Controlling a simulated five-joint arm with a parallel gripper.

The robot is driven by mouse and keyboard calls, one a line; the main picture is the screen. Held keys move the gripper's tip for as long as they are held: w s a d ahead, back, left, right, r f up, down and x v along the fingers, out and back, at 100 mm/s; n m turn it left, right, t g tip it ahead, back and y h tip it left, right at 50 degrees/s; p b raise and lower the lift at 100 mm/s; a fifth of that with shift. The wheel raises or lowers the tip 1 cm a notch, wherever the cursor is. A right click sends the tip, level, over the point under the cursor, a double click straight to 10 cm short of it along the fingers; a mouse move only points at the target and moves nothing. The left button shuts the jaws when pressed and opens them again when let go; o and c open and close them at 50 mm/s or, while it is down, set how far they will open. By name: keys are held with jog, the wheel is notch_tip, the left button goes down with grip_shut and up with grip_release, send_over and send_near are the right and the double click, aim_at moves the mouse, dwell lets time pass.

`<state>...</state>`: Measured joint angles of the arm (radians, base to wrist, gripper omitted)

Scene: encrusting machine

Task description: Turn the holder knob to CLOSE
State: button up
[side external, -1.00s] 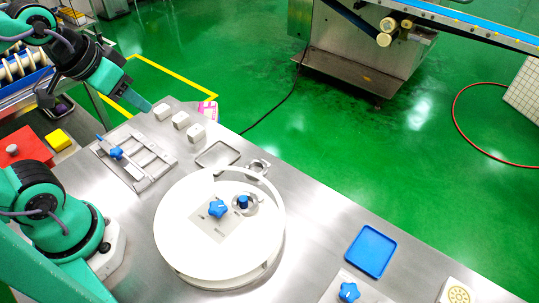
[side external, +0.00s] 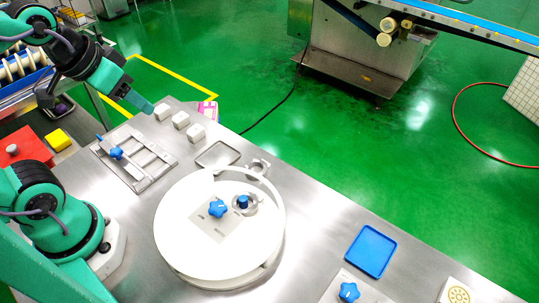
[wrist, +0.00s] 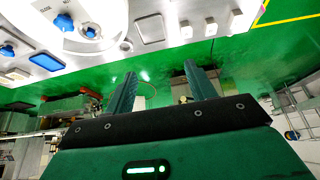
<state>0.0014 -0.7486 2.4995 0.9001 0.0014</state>
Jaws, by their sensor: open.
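A blue star-shaped knob (side external: 217,209) sits on a grey plate on top of a white round housing (side external: 185,240); its printed labels are too small to read for certain. It also shows in the wrist view (wrist: 64,22) at the upper left. A smaller blue knob (side external: 243,202) in a metal ring is just to its right. Other blue knobs are on a slotted metal frame (side external: 116,152) and at the front edge (side external: 348,292). I cannot tell for certain which is the holder knob. My gripper (wrist: 160,70) is open and empty, above the far left table edge, away from the knobs.
White blocks (side external: 181,119) stand in a row near my gripper. A shallow metal tray (side external: 217,154) and a blue tray (side external: 370,251) lie on the steel table. A yellow block (side external: 58,140) is at the left. The table right of the housing has free room.

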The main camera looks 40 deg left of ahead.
jog(key=m+g, duration=0.6)
jog(key=m, duration=0.8)
send_over(217, 206)
notch_tip(217, 206, down, 9)
jog(key=shift+r, duration=0.2)
jog(key=shift+f, duration=3.9)
grip_shut()
